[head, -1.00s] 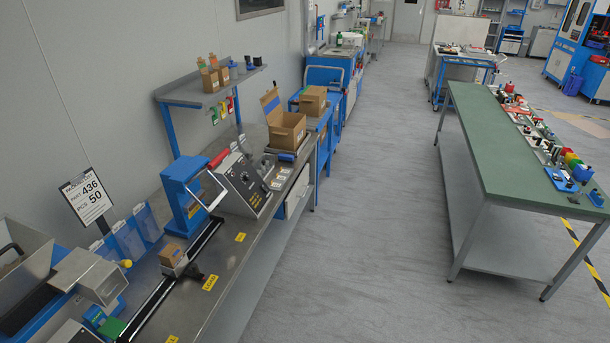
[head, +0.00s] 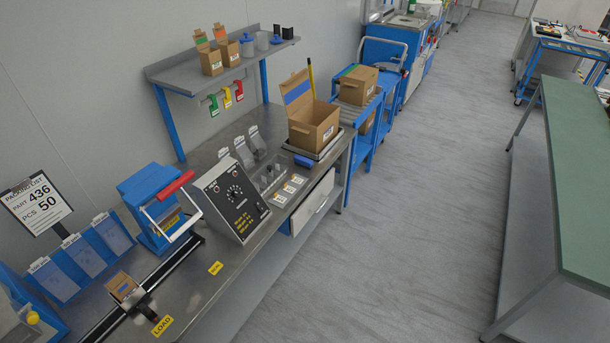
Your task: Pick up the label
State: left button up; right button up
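Several small white labels with dark and orange print lie in a row on the grey metal bench (head: 205,285), to the right of the black control box (head: 236,198). The nearest label (head: 279,199) lies close to the bench's front edge. Another label (head: 298,179) lies farther back, near an open cardboard box (head: 315,128) with a raised flap. I cannot tell which one the task means. Neither of my grippers shows in the head view.
A blue press (head: 150,200) with a red handle and a rail with a small carton (head: 122,287) are at the left. A shelf (head: 200,72) holds two cartons and jars. A green-topped table (head: 585,190) stands at the right. The grey floor (head: 420,200) between is clear.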

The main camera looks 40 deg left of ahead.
aim_at(287, 188)
jog(key=u, duration=0.35)
jog(key=i, duration=0.85)
jog(key=u, duration=1.45)
jog(key=i, duration=0.65)
jog(key=u, duration=0.65)
